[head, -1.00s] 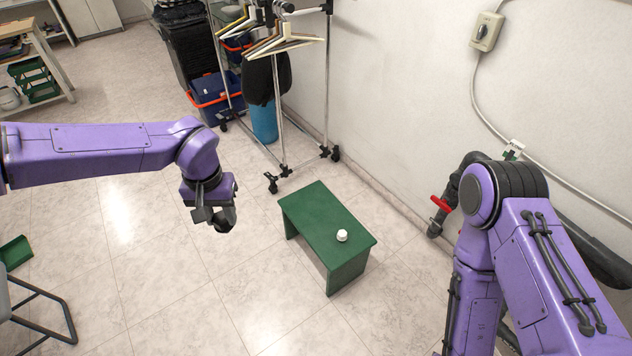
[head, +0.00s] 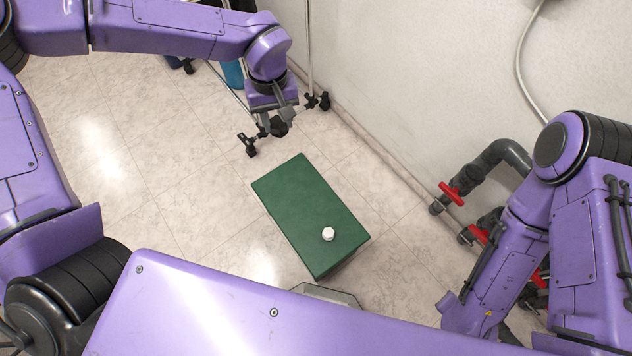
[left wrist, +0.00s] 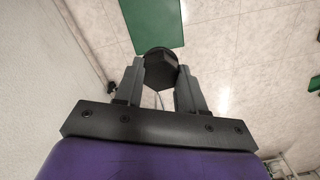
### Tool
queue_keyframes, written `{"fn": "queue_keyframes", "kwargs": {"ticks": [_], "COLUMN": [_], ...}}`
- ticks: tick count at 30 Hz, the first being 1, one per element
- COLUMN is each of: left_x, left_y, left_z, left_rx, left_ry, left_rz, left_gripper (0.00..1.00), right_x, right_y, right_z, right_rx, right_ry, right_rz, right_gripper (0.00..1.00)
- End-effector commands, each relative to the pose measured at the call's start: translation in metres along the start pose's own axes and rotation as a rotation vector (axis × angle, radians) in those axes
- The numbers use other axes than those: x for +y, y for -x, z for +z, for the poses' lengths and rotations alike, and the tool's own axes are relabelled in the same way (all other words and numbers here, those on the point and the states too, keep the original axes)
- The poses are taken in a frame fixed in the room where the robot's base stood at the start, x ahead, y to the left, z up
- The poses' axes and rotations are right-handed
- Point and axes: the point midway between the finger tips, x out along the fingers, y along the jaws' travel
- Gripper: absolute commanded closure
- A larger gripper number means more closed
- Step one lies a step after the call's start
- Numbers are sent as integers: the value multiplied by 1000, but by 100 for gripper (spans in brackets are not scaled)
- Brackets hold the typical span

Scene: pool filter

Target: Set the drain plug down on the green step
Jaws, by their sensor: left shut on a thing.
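My left gripper (head: 272,117) is shut on a dark plug, which I take as the drain plug (head: 279,127). In the left wrist view the drain plug (left wrist: 160,70) is black with a hexagonal end, held between the two fingers (left wrist: 160,85). The green step (head: 305,205) stands on the floor, below and to the right of the left gripper in the head view. The held plug is apart from the step's far edge. The step also shows at the top of the left wrist view (left wrist: 152,22). My right gripper is out of view.
A small white hexagonal cap (head: 328,234) sits on the step's near part; the rest of its top is clear. Grey pipes with red valve handles (head: 452,195) run along the wall at right. A rack's wheeled foot (head: 248,143) is near the left gripper.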

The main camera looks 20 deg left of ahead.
Motion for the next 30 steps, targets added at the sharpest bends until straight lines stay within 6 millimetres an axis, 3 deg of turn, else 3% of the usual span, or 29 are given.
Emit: {"fn": "queue_keyframes", "kwargs": {"ticks": [1, 8, 12, 21, 26, 27, 30], "left_x": [2, 17, 30, 45, 53, 55, 57], "left_y": [-33, -122, -184, -309, -364, -374, -390], "left_z": [3, 1, -10, -11, -7, -6, -3], "left_rx": [4, 11, 8, 15, 17, -17, -14], "left_ry": [145, 972, 1492, 2593, 3118, -3060, -2862], "left_rz": [1, 3, -12, -23, -25, 25, 25], "left_gripper": [100, 100, 100, 100, 100, 100, 100], "right_x": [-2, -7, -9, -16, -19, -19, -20], "right_y": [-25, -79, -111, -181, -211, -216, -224], "right_z": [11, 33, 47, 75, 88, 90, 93], "right_rx": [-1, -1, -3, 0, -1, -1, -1], "right_ry": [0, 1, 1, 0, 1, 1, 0], "right_rz": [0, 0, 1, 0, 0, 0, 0], "right_gripper": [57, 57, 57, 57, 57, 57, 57]}}
